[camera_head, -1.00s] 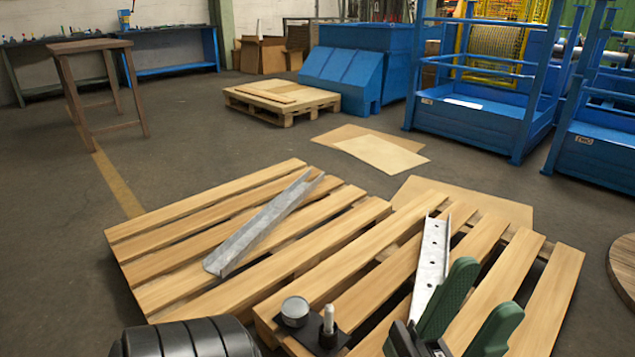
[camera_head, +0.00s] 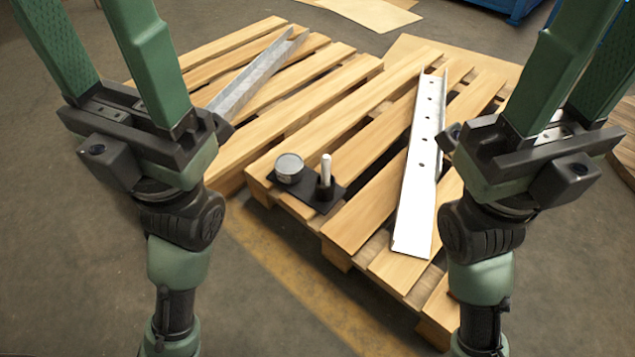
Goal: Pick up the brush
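A pale upright handle (camera_head: 326,170), apparently the brush, stands in a black cup on a small black plate (camera_head: 311,190) at the front of the right pallet. Its lower end is hidden in the cup. My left gripper (camera_head: 88,40) is raised at the left, its fingers apart and empty, pointing up. My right gripper (camera_head: 583,75) is raised at the right, its fingers also apart with nothing visible between them. The fingertips of both run out of the picture. Neither gripper touches the brush, which lies between the two arms.
A round grey-lidded tin (camera_head: 289,167) stands on the plate beside the brush. A perforated metal channel (camera_head: 421,165) lies on the right pallet (camera_head: 341,229), another channel (camera_head: 250,80) on the left pallet. Bare floor lies in front.

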